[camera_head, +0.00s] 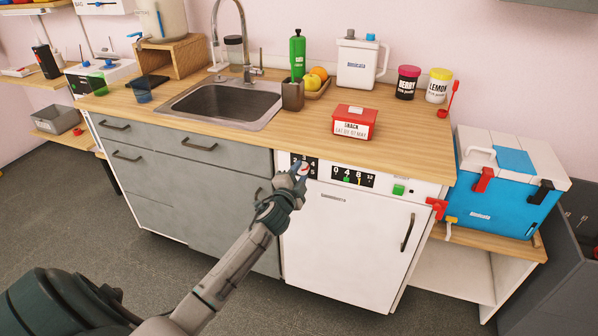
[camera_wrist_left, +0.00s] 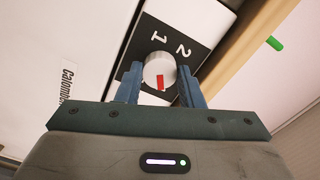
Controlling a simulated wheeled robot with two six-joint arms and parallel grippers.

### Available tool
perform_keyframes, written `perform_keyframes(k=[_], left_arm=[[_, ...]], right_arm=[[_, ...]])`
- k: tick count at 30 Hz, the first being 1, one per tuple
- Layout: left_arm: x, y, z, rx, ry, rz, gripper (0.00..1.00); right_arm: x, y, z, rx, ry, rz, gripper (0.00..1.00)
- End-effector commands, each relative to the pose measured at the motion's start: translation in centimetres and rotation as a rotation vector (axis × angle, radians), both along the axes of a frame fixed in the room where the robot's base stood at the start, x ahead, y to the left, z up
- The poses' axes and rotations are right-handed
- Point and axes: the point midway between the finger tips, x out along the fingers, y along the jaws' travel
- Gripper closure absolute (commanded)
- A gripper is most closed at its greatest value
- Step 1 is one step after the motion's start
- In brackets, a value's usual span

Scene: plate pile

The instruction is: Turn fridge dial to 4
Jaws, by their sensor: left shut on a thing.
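The fridge dial is a round silver knob (camera_wrist_left: 158,66) with a red mark, on a black number plate (camera_wrist_left: 150,38) in the left wrist view. The numbers 1 and 2 show on the plate; the rest of the scale is hidden by my gripper. The red mark faces down in that view, towards my gripper's body and away from the 1 and 2. My left gripper (camera_wrist_left: 159,76) is shut on the dial, one blue finger on each side. In the head view my left gripper (camera_head: 301,172) is at the white fridge (camera_head: 345,235), at the left end of its top panel. My right gripper is not in view.
A second black scale (camera_head: 353,177) and a green switch (camera_head: 398,190) are right of the dial. The wooden counter (camera_head: 290,133) overhangs the panel and holds a red snack box (camera_head: 355,122). A blue cooler (camera_head: 510,190) stands at the right.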

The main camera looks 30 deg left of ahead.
Motion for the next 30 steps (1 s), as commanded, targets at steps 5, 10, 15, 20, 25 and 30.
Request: perform_keyframes(k=[5, 10, 15, 20, 25, 30], left_arm=[[0.0, -0.05, 0.04, 0.028, 0.006, -0.001, 0.89], [0.0, -0.05, 0.01, 0.035, 0.007, -0.001, 0.89], [0.0, -0.05, 0.0, 0.034, 0.008, -0.001, 0.89], [0.0, -0.05, 0.0, 0.033, 0.008, -0.001, 0.52], [0.0, -0.04, -0.01, 0.033, 0.008, -0.001, 0.44], [-0.1, -0.05, -0.03, 0.034, 0.008, 0.0, 0.44]], right_arm=[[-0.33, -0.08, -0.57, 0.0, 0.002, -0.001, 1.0], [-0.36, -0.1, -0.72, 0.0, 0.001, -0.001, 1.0], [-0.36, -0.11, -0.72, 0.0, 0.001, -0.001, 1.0], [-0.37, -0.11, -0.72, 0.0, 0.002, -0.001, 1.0], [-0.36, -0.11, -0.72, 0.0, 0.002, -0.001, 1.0], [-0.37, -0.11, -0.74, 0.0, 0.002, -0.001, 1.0]])
